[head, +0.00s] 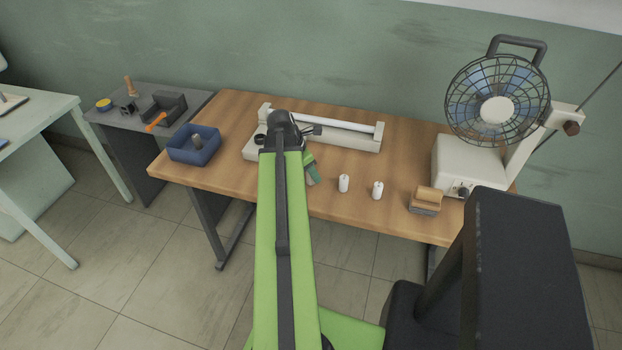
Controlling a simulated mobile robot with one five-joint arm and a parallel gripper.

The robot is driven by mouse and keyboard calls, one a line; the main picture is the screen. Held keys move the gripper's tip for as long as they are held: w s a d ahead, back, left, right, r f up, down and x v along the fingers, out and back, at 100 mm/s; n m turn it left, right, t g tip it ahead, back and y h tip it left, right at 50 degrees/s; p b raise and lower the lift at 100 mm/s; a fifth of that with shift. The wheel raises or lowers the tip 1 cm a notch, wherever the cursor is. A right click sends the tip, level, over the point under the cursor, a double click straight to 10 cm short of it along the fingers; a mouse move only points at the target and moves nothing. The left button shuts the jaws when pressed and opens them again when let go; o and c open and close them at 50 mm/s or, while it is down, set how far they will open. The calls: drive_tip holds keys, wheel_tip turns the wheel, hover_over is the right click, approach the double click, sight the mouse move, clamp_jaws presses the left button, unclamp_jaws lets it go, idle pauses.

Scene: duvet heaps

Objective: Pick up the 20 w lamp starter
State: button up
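Two small white cylinders with the look of lamp starters stand upright on the wooden table: the left starter (343,183) and the right starter (377,190). Their markings are too small to read, so I cannot tell which is the 20 W one. My gripper (308,130) is at the far end of my green arm, over the table and up and left of both starters. It is mostly hidden by my arm, and its fingers do not show clearly. A white lamp fixture with a tube (347,125) lies behind it.
A blue bin (194,156) holding a grey cylinder sits on the table's left end. A green-grey object (311,170) shows beside my arm. A wooden-topped block (426,200) and a large fan (495,105) stand on the right. A grey side table (110,118) holds tools.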

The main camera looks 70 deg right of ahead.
clamp_jaws()
